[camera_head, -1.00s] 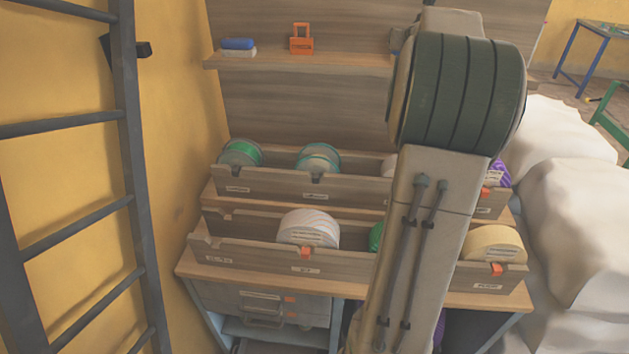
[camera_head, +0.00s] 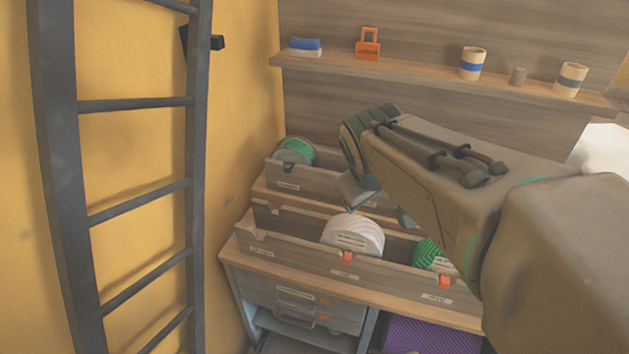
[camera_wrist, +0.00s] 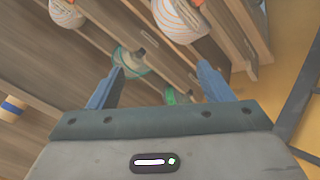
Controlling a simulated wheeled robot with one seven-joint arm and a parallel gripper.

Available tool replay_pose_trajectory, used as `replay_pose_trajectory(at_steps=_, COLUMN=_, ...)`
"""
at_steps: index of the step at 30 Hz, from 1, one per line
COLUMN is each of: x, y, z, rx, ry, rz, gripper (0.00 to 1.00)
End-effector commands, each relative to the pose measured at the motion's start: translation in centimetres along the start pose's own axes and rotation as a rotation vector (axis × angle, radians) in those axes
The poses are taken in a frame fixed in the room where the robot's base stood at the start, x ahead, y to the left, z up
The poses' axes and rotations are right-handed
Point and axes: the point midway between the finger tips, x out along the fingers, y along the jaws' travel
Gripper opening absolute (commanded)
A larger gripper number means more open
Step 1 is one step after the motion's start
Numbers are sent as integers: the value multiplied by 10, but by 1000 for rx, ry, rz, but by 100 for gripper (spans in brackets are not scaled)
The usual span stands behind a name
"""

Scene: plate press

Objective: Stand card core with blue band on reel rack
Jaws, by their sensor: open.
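A short card core with a blue band (camera_head: 472,64) stands upright on the wall shelf in the head view. A tan core with a blue band (camera_wrist: 12,108) also shows at the left edge of the wrist view. The reel rack (camera_head: 300,257) has stepped wooden troughs below the shelf. My gripper (camera_head: 378,203) hangs over the rack, below and left of the core and apart from it. In the wrist view its two blue fingers (camera_wrist: 161,76) are spread with nothing held between them. My arm hides the right part of the rack.
An orange padlock-shaped item (camera_head: 368,46) is further left. Reels, including a white striped one (camera_head: 354,235), fill rack places. A ladder (camera_head: 195,150) stands left.

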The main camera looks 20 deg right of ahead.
Motion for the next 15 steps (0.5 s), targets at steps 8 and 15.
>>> replay_pose_trajectory(at_steps=8, x=-14, y=-94, z=56, rx=274, ry=-122, rz=-270, gripper=73)
replay_pose_trajectory(at_steps=15, x=-15, y=-102, z=63, rx=304, ry=-142, rz=-299, gripper=73)
